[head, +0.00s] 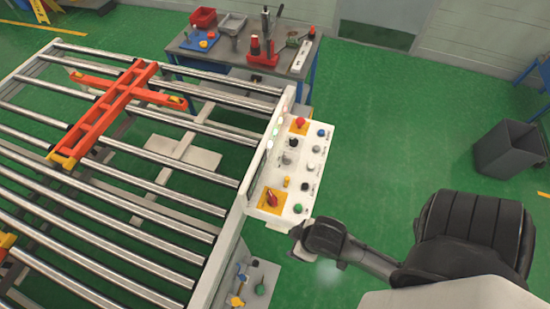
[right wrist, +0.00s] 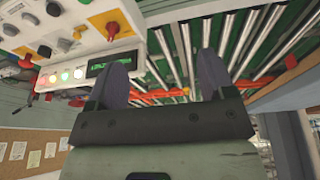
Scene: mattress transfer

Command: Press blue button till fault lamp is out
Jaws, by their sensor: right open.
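The white control panel (head: 282,170) stands at the right end of the roller conveyor. Its blue button (head: 321,132) is at the far right corner, beside a red button on a yellow plate (head: 299,124). My right gripper (head: 297,242) is just off the panel's near end, apart from the blue button. In the right wrist view its fingers (right wrist: 163,80) are apart and empty. That view shows a row of lamps (right wrist: 59,77) glowing green, pale and, at one end, reddish, next to a green display (right wrist: 110,64). Which lamp is the fault lamp cannot be read. My left gripper is out of view.
An orange frame (head: 115,105) lies on the conveyor rollers (head: 130,215). A workbench (head: 235,55) with tools and bins stands behind the panel. A grey bin (head: 508,150) is at the right. The green floor (head: 400,120) right of the panel is clear.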

